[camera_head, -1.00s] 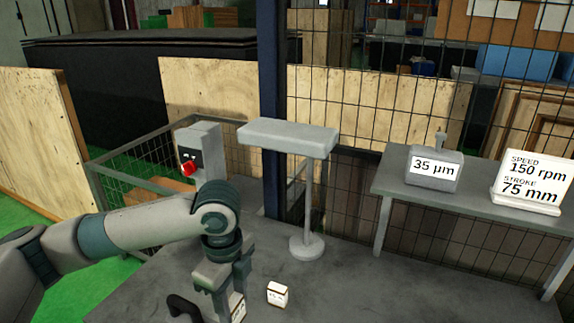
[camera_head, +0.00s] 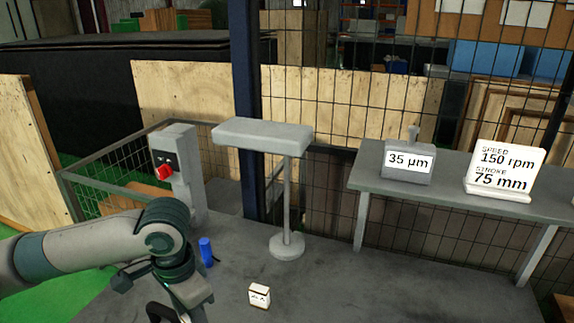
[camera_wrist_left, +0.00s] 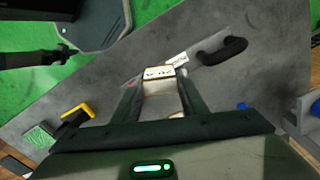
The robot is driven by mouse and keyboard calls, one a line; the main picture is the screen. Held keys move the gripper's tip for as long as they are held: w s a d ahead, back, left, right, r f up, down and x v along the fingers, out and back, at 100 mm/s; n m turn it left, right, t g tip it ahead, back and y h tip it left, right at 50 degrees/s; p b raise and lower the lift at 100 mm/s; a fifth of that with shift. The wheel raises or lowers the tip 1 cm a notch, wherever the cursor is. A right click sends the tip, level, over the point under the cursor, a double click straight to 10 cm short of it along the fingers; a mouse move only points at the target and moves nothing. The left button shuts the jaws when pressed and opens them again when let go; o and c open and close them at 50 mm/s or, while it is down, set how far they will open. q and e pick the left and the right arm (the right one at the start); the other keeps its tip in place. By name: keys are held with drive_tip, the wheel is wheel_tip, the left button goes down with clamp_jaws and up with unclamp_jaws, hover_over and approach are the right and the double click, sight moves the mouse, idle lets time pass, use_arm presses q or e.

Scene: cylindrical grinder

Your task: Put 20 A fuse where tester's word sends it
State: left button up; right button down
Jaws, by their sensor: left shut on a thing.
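My left gripper (camera_wrist_left: 157,88) is shut on a small cream block with brown edges (camera_wrist_left: 160,76), which sits between the fingertips. Its printed marks are too small to read, so I cannot tell its rating. In the head view my left gripper is low at the left, its fingertips near or past the bottom edge. A similar small white block (camera_head: 259,297) with unreadable print stands on the grey table, right of the gripper. A grey plate with a black handle (camera_wrist_left: 224,50) and white label lies just beyond the held block. I cannot identify the tester.
A blue cylinder (camera_head: 206,252) stands behind the gripper. A pedestal (camera_head: 287,245) and a box with a red button (camera_head: 164,171) stand farther back. A shelf (camera_head: 445,194) bears a 35 µm block (camera_head: 409,161) and a speed sign (camera_head: 504,170). A yellow-black item (camera_wrist_left: 77,115) lies left.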

use_arm(q)
drive_tip(key=n, duration=0.2)
drive_tip(key=s+a+n, duration=0.1)
drive_tip(key=n, duration=0.2)
drive_tip(key=s+a+n, duration=0.1)
drive_tip(key=n, duration=0.2)
drive_tip(key=shift+f, duration=0.3)
drive_tip(key=shift+w+d, duration=0.1)
idle(0.5)
